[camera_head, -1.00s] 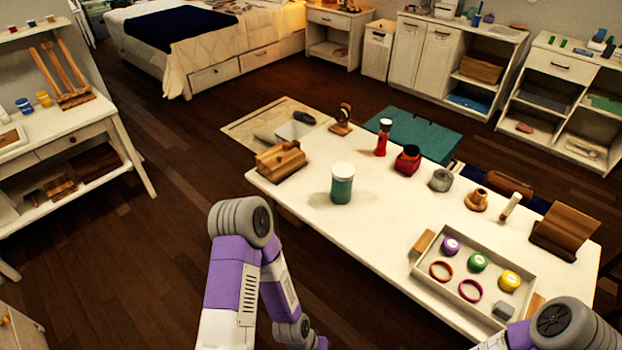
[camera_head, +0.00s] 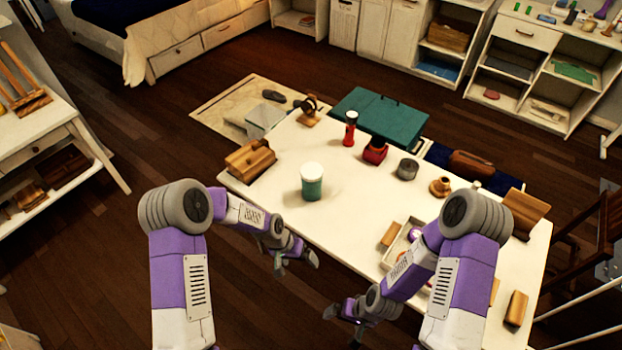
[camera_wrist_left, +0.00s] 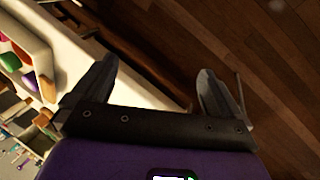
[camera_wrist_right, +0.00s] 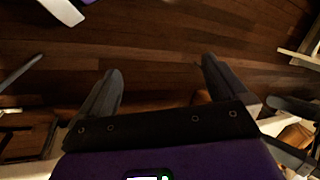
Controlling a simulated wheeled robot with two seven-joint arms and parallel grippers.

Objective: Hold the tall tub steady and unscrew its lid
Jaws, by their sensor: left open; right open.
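The tall tub (camera_head: 312,188) is teal with a white lid (camera_head: 312,171) on top. It stands upright on the white table, left of centre, in the head view, and nothing touches it. My left gripper (camera_head: 298,262) is in front of the table's near edge, below the tub in the picture; its spread fingers (camera_wrist_left: 158,85) show empty in the left wrist view. My right gripper (camera_head: 346,314) is lower and further right, also off the near edge; its fingers (camera_wrist_right: 162,82) are apart and empty over the floor in the right wrist view. Neither wrist view shows the tub.
On the white table (camera_head: 345,215), a wooden holder (camera_head: 250,160) stands left of the tub. A tray (camera_head: 397,247) is partly hidden by my right arm.

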